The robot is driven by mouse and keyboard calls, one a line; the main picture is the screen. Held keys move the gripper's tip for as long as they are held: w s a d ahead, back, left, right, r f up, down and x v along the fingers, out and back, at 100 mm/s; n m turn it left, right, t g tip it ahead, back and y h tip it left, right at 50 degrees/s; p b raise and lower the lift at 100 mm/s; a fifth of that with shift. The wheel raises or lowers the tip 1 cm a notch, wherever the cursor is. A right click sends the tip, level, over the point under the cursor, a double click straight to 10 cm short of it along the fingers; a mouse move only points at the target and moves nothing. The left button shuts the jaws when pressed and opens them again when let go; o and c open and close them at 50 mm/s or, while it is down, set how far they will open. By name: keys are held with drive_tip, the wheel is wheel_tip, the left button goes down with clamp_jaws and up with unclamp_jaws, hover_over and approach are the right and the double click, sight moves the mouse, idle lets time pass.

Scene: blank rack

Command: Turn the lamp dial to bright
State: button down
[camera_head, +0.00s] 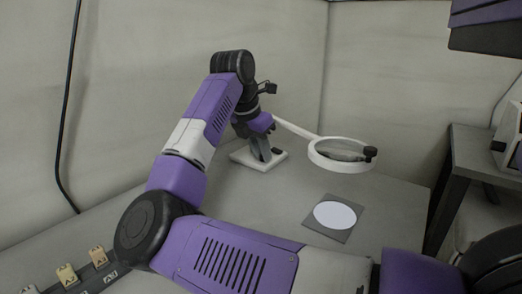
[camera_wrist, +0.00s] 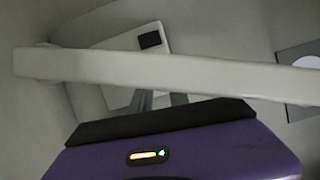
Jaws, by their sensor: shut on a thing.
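The lamp is a white magnifier lamp with a flat base (camera_head: 240,158), a slanting arm (camera_head: 297,131) and a ring head (camera_head: 314,157) around a lens. My gripper (camera_head: 263,154) reaches down to the lamp base, its grey fingers low over it. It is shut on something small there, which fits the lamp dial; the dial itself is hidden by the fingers. In the wrist view, the pale lamp arm (camera_wrist: 160,71) crosses in front of my gripper (camera_wrist: 160,98) and covers the fingertips. A dark square patch (camera_wrist: 150,40) shows on the base.
A grey square with a white disc (camera_head: 335,216) lies on the grey table below the lamp head. A dark cable (camera_head: 68,110) hangs on the left wall. A dark stand (camera_head: 470,150) is at the right.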

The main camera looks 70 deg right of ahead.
drive_tip(key=c, duration=1.3)
unclamp_jaws()
drive_tip(key=shift+o, duration=0.2)
drive_tip(key=p+v, duration=0.2)
drive_tip(key=v, duration=0.5)
drive_tip(key=shift+r, duration=0.35)
drive_tip(key=shift+a, duration=0.15)
